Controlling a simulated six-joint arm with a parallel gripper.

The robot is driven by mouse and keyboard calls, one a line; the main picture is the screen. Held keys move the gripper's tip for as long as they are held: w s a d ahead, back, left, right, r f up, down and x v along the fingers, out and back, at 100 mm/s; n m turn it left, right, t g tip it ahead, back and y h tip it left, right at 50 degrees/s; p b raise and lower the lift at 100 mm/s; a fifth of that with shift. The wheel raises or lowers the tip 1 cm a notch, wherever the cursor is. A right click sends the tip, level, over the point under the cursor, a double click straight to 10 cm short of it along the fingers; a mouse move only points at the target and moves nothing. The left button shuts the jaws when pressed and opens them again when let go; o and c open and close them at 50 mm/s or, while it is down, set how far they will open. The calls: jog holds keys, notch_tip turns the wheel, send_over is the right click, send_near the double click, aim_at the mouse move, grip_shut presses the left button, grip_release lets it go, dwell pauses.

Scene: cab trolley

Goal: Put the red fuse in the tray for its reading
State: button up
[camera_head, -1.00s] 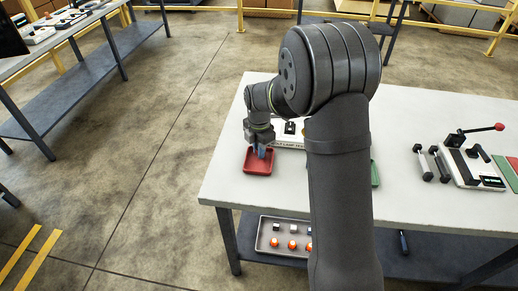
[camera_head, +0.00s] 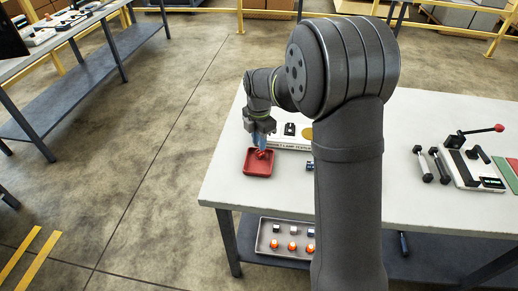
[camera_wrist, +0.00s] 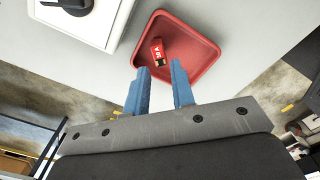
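The red fuse (camera_wrist: 157,51), with a pale label and a gold-coloured end, lies in the red tray (camera_wrist: 196,60) in the wrist view, near the tray's left side. In the head view the fuse (camera_head: 264,153) shows as a small red shape in the red tray (camera_head: 258,170), at the table's left front. My gripper (camera_wrist: 158,73) has blue fingers that are apart with nothing between them. In the head view my gripper (camera_head: 260,146) hangs just above the tray, with its fingertips close to the fuse.
A white lamp station (camera_head: 291,137) stands right behind the tray. Dumbbell-like dark pieces (camera_head: 423,165) and a red-knobbed lever device (camera_head: 475,160) are at the right. A grey bin (camera_head: 262,247) is below.

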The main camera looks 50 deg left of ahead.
notch_tip(320, 180, up, 7)
jog(key=shift+r, duration=0.15)
dwell(0.4)
jog(key=shift+f, duration=4.3)
jog(key=shift+f, duration=0.1)
